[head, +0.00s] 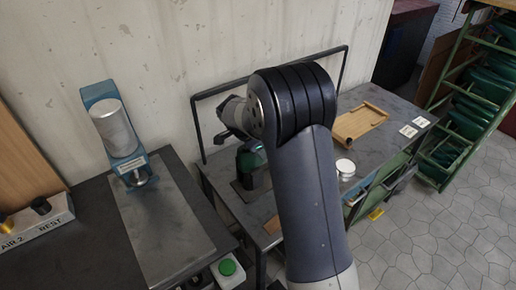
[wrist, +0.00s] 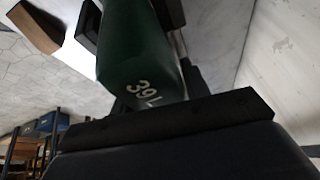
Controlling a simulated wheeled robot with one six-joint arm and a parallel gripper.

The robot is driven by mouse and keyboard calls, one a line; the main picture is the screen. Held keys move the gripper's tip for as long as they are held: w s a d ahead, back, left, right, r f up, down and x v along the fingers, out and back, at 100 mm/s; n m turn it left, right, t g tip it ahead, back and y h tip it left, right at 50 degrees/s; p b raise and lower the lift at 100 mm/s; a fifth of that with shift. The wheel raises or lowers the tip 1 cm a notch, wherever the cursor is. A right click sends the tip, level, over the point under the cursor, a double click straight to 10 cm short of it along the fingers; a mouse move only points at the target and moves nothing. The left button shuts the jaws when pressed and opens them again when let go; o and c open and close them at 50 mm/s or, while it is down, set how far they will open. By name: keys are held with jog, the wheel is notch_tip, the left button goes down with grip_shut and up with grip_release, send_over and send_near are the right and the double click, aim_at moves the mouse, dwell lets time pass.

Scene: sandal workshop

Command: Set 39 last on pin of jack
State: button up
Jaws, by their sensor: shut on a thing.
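A green last (wrist: 140,50) marked "39 L" fills the middle of the wrist view. My gripper (wrist: 132,22) is shut on it, with dark jaws on either side. In the head view the green last (head: 252,160) shows partly, below my wrist and left of my forearm. Just under it a dark stand with a plate (head: 244,193) is on the grey bench, possibly the jack. Its pin is hidden, and I cannot tell whether the last touches it. My jaws are mostly hidden in the head view.
A blue press (head: 122,150) with a metal cylinder stands on the left bench, near a green button (head: 227,268). A wooden tray (head: 352,125), a white tin (head: 345,167) and cards (head: 408,131) lie right of my arm. A green rack (head: 450,150) holds several green lasts.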

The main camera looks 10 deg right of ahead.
jog(key=o, duration=1.1)
jog(key=shift+f, duration=0.1)
jog(key=shift+o, duration=0.2)
jog(key=b+v, duration=0.1)
jog(key=v, duration=1)
jog(key=p+x, duration=0.1)
jog(key=x, duration=1)
